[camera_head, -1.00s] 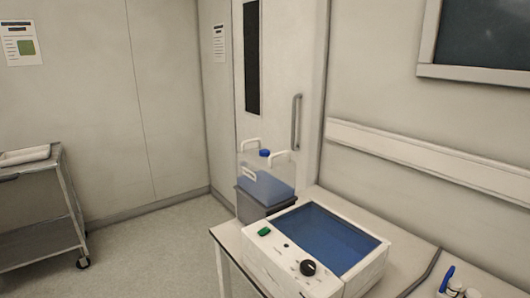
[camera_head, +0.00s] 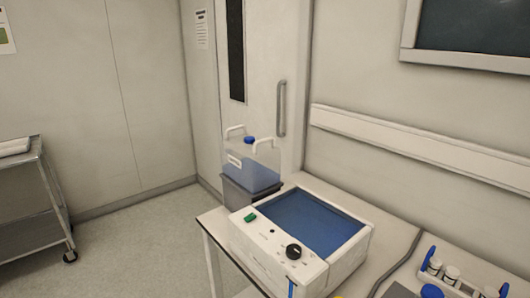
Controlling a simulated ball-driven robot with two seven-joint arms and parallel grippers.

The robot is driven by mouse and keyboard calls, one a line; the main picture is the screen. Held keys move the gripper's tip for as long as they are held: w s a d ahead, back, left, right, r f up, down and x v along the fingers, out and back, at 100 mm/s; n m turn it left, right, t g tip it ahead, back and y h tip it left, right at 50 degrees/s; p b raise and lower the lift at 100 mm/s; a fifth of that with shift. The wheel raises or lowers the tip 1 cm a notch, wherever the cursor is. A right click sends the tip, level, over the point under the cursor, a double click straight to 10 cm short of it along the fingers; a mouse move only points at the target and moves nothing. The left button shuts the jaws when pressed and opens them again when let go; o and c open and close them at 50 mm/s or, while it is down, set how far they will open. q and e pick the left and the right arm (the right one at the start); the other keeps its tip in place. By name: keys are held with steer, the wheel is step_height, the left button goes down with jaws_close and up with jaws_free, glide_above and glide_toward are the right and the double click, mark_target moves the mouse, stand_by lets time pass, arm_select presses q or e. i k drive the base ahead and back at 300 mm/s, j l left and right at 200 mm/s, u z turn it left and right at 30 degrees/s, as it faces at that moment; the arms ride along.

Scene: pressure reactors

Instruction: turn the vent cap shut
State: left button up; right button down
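No part is clearly recognizable as the vent cap. A blue cap (camera_head: 249,140) sits on top of a translucent container (camera_head: 262,168) with white handles, which holds bluish liquid. I cannot tell whether this is the vent cap or whether it is tight. Neither of my grippers is in view.
A white water bath (camera_head: 345,262) with blue liquid, a black knob (camera_head: 293,251) and a green switch (camera_head: 250,217) stands on the bench (camera_head: 213,222). A rack (camera_head: 425,273) with several vials is at lower right. A cart (camera_head: 38,205) stands at left; the floor between is clear.

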mark_target(247, 140)
steer(key=i+j+z, duration=0.1)
steer(key=z, duration=0.25)
steer(key=i+j+z, duration=0.1)
steer(key=j+z, duration=0.25)
steer(key=i+j+z, duration=0.1)
steer(key=z, duration=0.25)
